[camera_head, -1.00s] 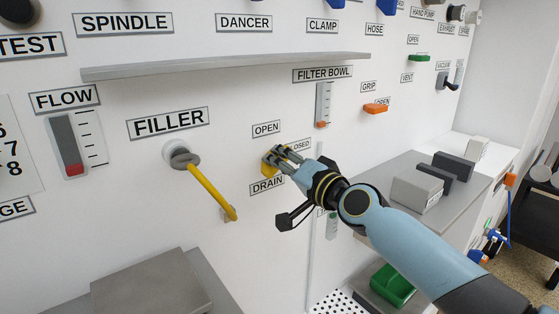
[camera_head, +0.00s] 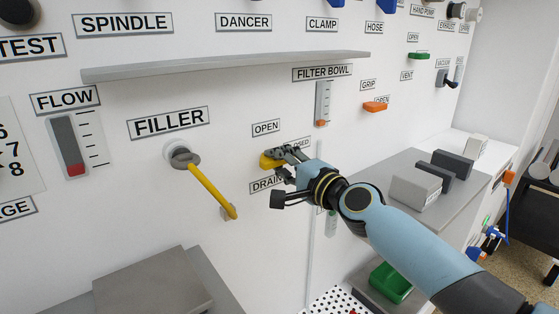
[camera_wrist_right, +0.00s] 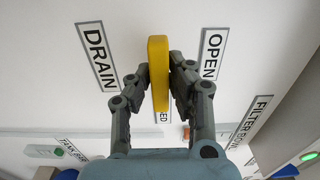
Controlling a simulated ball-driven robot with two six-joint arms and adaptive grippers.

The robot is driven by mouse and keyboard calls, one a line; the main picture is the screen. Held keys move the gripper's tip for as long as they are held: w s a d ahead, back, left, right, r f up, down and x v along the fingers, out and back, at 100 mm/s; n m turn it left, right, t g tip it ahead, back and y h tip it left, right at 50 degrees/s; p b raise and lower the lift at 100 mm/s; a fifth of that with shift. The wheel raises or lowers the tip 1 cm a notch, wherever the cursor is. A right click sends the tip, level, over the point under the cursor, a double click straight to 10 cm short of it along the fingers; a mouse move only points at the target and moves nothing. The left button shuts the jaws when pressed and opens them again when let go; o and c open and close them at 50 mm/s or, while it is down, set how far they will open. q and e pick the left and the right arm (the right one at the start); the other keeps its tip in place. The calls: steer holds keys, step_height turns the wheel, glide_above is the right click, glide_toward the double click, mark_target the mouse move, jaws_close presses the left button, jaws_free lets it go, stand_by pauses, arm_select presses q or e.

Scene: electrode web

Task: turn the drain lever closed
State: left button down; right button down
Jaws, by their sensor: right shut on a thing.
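The yellow drain lever (camera_head: 268,161) is on the white wall panel, between the OPEN label above and the DRAIN label below. In the head view it lies near level, its right part hidden by my fingers. In the right wrist view the lever (camera_wrist_right: 158,50) runs down between the two fingers, toward a mostly covered label with "ED" showing. My right gripper (camera_head: 287,156) is shut on the lever; in the wrist view the gripper (camera_wrist_right: 161,75) has one finger on each side of it. The DRAIN and CLOSED labels are partly covered. My left gripper is not in view.
A longer yellow filler lever (camera_head: 211,191) stands out left of the drain lever. A grey ledge (camera_head: 220,66) runs above. The filter bowl slider (camera_head: 322,103) and an orange grip handle (camera_head: 375,106) are to the upper right. Grey blocks (camera_head: 416,188) sit on a shelf at right.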

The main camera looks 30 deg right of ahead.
steer(key=shift+f, duration=0.1)
stand_by(0.3)
steer(key=c, duration=1.3)
jaws_free()
steer(key=shift+o, duration=0.2)
steer(key=s+d, duration=0.1)
steer(key=s, duration=1.1)
steer(key=shift+d, duration=0.35)
